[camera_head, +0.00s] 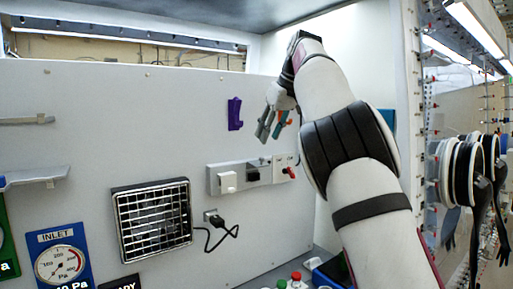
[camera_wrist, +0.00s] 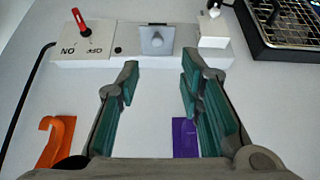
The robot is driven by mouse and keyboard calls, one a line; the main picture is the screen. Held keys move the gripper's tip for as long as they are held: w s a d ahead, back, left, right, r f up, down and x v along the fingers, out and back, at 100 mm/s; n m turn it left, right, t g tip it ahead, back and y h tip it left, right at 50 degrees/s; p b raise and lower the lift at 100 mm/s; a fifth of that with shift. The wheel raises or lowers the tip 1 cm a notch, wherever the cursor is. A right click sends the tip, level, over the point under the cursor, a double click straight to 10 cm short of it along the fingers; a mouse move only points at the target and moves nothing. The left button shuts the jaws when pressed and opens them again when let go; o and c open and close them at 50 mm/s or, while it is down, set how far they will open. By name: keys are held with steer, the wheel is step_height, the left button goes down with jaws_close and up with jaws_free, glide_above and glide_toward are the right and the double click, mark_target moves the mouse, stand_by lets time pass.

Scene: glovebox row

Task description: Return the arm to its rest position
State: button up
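My white and black arm (camera_head: 350,140) reaches up from the lower right. It bends over at the top, so my gripper (camera_head: 269,136) points down near the grey back wall, above the switch strip. In the wrist view, my gripper (camera_wrist: 160,78) has its two green-padded fingers spread apart. Nothing is held. I cannot tell how far the fingertips are from the wall.
The switch strip (camera_head: 245,188) carries a red lever switch (camera_head: 290,172). A purple hook (camera_head: 234,114) and an orange hook (camera_wrist: 55,142) are on the wall. A grille (camera_head: 152,220), plugged cable (camera_head: 222,231) and gauge (camera_head: 60,264) sit lower. Bottles (camera_head: 296,281) stand below. Black gloves (camera_head: 478,190) hang right.

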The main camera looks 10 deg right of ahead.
step_height(320, 180, up, 17)
steer(key=n+t+y, duration=0.2)
steer(key=t+y, duration=0.4)
steer(key=t, duration=0.2)
steer(key=s+d+r+m+t+h, duration=0.7)
steer(key=s+d, duration=0.1)
steer(key=d, duration=0.2)
steer(key=s+d+f+m+g+h, duration=0.1)
steer(key=s+f+m+g+h, duration=0.15)
steer(key=s+f, duration=0.5)
steer(key=s+d+f+m+g+h, duration=0.1)
steer(key=s+f+m+g+h, duration=0.3)
steer(key=f, duration=0.6)
steer(key=s+a+f+n+g+y, duration=0.1)
steer(key=s+a+f, duration=0.3)
steer(key=s+f, duration=0.4)
steer(key=s+a+f+n+g+y, duration=0.2)
steer(key=s+a+f+n+g, duration=0.1)
steer(key=s+f, duration=0.5)
steer(key=s+a+f+n+g+y, duration=0.2)
steer(key=s+a+f+g, duration=0.2)
steer(key=f, duration=0.6)
steer(key=s+a, duration=0.2)
steer(key=s, duration=0.1)
steer(key=shift+s+f+n, duration=0.35)
steer(key=shift+s+f, duration=0.05)
